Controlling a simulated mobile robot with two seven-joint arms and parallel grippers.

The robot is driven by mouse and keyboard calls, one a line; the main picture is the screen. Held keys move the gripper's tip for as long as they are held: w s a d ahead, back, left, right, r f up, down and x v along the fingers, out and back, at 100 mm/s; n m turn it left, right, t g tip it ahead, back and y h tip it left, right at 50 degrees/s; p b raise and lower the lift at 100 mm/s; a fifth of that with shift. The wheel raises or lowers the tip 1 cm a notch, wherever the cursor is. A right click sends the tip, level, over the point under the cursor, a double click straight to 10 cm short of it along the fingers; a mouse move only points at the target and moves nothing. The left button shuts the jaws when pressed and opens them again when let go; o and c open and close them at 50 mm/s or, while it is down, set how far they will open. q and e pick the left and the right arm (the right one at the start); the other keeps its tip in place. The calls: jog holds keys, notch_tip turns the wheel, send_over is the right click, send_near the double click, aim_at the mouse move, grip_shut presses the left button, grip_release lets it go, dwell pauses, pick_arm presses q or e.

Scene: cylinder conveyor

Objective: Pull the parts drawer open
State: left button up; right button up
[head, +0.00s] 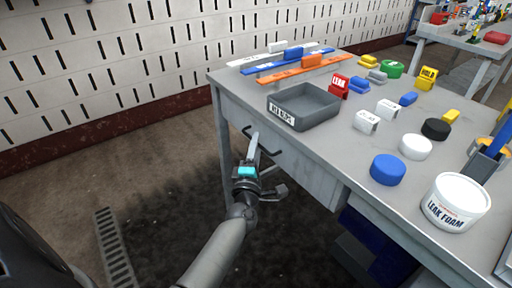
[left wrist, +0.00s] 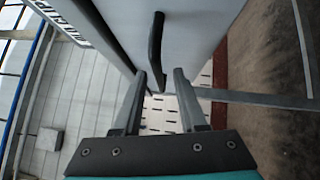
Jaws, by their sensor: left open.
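The parts drawer (head: 301,168) is a grey front under the near edge of the workbench, and it looks flush with the bench. Its dark bar handle (head: 275,150) sticks out from the front. My left gripper (head: 254,143) is at the handle, reaching up from below left. In the left wrist view the left gripper (left wrist: 160,76) is open, with the lower end of the black handle (left wrist: 156,40) showing between its fingertips. The pale drawer front (left wrist: 195,30) fills the upper middle there. I cannot tell whether a finger touches the handle. My right gripper is not in view.
On the workbench (head: 333,140) stand a grey tray (head: 303,107), a white tub (head: 456,202), a blue cylinder (head: 388,169) and several small coloured parts. A dark blue bin (head: 372,240) is under the bench. The floor in front of the drawer is clear, with a grate (head: 114,248).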

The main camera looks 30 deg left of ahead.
pick_arm(q)
jog(key=shift+c, duration=0.2)
grip_shut()
dwell(1.1)
